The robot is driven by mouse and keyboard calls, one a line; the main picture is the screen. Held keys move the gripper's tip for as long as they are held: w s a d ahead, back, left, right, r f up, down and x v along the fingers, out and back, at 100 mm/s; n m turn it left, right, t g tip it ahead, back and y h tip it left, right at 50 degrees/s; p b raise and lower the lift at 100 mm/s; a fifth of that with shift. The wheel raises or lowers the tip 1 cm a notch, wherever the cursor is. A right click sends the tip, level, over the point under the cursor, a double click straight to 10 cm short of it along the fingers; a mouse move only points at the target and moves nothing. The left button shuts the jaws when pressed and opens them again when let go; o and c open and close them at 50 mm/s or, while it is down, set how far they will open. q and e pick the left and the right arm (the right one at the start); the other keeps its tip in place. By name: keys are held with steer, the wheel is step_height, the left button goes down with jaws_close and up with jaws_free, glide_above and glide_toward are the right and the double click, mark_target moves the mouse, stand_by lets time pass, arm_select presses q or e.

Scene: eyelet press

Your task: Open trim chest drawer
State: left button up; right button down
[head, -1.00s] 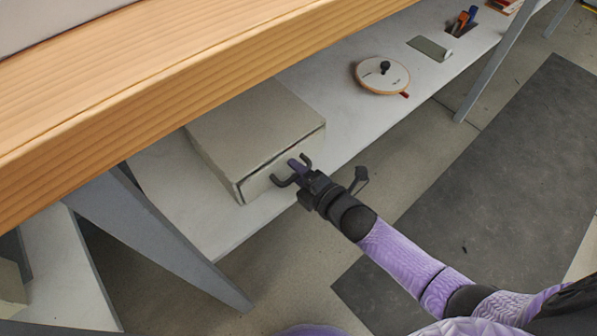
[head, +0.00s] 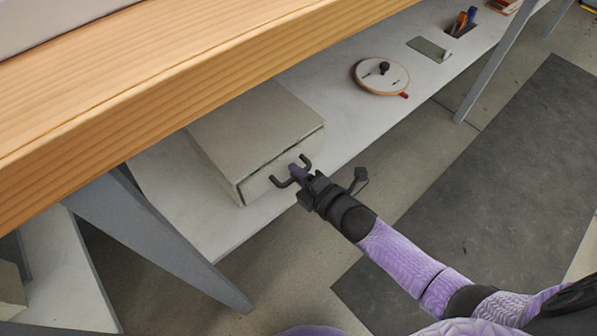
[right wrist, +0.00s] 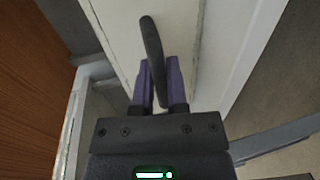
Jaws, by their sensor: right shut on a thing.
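The trim chest (head: 250,120) is a beige box on the white shelf below the wooden tabletop. Its drawer front (head: 257,186) faces my right arm and looks shut or nearly so; a thin dark seam runs along its top edge. A dark bar handle (head: 281,183) stands out from the drawer front. My right gripper (head: 299,172) is at the middle of the handle, shut on it. In the right wrist view the handle (right wrist: 152,50) runs between the purple fingers (right wrist: 160,80), in front of the pale drawer front (right wrist: 185,35). My left gripper is not in view.
The wooden tabletop edge (head: 200,75) overhangs the shelf (head: 330,95). A round white disc with a dark knob (head: 382,75) lies right of the chest. Grey table legs (head: 160,230) stand at both sides. The floor in front is clear, with a dark mat (head: 490,180).

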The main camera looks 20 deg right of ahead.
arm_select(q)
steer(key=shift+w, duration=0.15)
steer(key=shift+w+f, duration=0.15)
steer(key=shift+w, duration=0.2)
